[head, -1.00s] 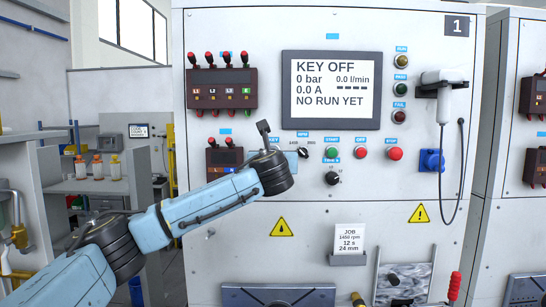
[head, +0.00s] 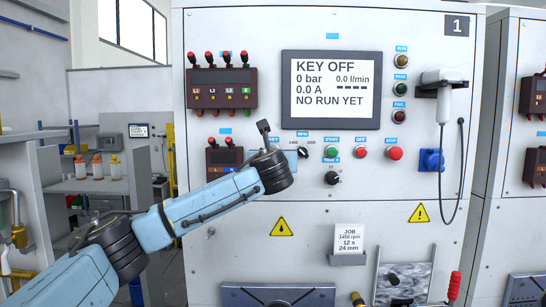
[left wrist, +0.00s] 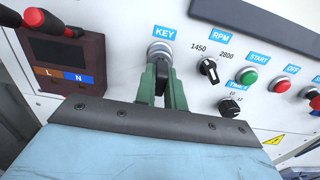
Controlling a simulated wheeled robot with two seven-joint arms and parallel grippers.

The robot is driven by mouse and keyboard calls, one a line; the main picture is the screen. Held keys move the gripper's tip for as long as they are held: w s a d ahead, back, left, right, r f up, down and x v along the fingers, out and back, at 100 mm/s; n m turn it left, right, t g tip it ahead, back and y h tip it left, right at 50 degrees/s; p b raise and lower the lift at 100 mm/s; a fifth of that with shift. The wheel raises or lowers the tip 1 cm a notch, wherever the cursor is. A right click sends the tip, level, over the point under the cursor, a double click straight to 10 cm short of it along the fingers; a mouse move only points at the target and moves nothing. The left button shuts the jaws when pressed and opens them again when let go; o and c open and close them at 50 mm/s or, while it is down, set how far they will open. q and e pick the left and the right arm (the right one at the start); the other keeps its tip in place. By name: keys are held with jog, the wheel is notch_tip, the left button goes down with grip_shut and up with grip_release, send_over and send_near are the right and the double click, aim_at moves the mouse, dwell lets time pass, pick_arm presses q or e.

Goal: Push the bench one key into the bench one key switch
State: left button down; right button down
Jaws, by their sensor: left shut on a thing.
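The bench one key switch (left wrist: 160,52) is a silver round lock under the blue KEY label in the left wrist view. My left gripper (left wrist: 163,75) has its green fingers right in front of it. They are shut on the bench one key, of which only a small dark part shows between them. The fingers point at the switch, but I cannot tell how deep the key sits in it. In the head view my left wrist hides the switch, the key and the fingers. The bench screen (head: 330,91) reads KEY OFF. My right gripper is not in view.
The RPM selector (left wrist: 208,70) is just right of the fingers, with the green START button (left wrist: 248,77) and the timer knob (left wrist: 230,106) beyond it. A dark terminal box (left wrist: 66,62) with red plugs is close on the left.

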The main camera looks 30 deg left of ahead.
pick_arm(q)
jog(key=shift+w+a, duration=0.25)
jog(key=shift+w, duration=0.15)
dwell(0.3)
jog(key=c, duration=1.4)
grip_release()
jog(key=shift+s+d, duration=0.1)
jog(key=b+v, duration=0.4)
jog(key=v, duration=0.9)
